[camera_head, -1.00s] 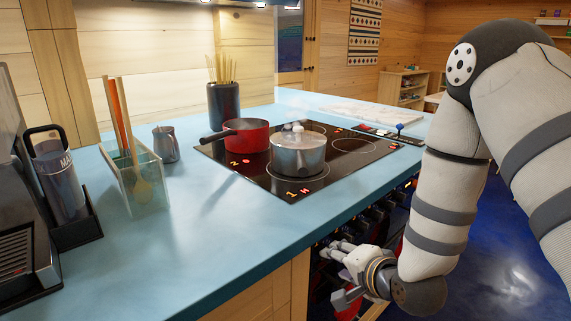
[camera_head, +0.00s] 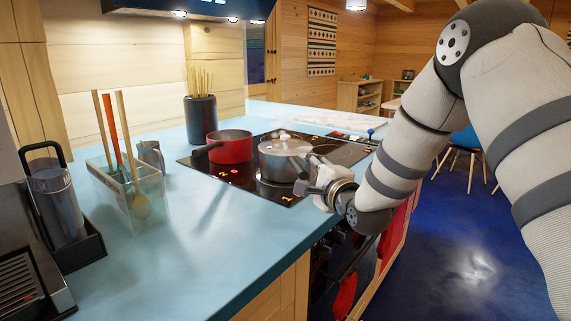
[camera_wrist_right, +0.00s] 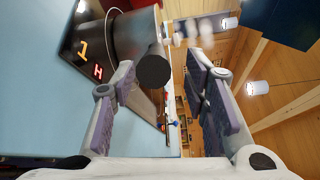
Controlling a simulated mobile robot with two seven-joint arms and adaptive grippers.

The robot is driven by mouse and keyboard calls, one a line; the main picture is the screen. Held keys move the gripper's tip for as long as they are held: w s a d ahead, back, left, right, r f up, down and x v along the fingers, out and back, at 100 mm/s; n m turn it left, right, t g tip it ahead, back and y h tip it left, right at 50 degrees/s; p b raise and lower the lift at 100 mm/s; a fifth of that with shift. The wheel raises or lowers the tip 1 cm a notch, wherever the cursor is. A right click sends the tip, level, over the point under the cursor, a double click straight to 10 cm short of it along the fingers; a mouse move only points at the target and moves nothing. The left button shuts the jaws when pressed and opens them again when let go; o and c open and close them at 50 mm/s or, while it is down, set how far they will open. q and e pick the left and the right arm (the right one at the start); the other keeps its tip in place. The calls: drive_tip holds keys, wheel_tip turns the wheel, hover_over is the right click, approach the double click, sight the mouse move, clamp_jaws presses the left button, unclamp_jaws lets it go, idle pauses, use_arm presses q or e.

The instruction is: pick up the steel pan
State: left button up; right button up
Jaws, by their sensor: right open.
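In the right wrist view the pan (camera_wrist_right: 136,32) is at the top, partly cut off. Its dark round handle end (camera_wrist_right: 154,71) points at the camera and shows between the two fingers. My right gripper (camera_head: 310,174) is at the pan's right side, by the counter's front edge. It is open, with fingers apart on both sides of the handle end in the wrist view (camera_wrist_right: 160,66). I cannot tell whether it touches the handle. My left gripper is not in view.
A red pan (camera_head: 231,149) stands left of the steel pan on the cooktop (camera_head: 225,173). A dark pot of sticks (camera_head: 201,119) is behind. A glass utensil holder (camera_head: 150,210), a small pitcher (camera_head: 151,155) and a flask (camera_head: 56,204) stand left. The counter's front (camera_head: 215,245) is clear.

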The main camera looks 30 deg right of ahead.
sight(293, 160)
drive_tip(key=w, duration=0.5)
drive_tip(key=shift+d+f, duration=0.1)
drive_tip(key=shift+f, duration=0.2)
drive_tip(key=shift+s, duration=0.15)
clamp_jaws()
drive_tip(key=shift+r, duration=0.35)
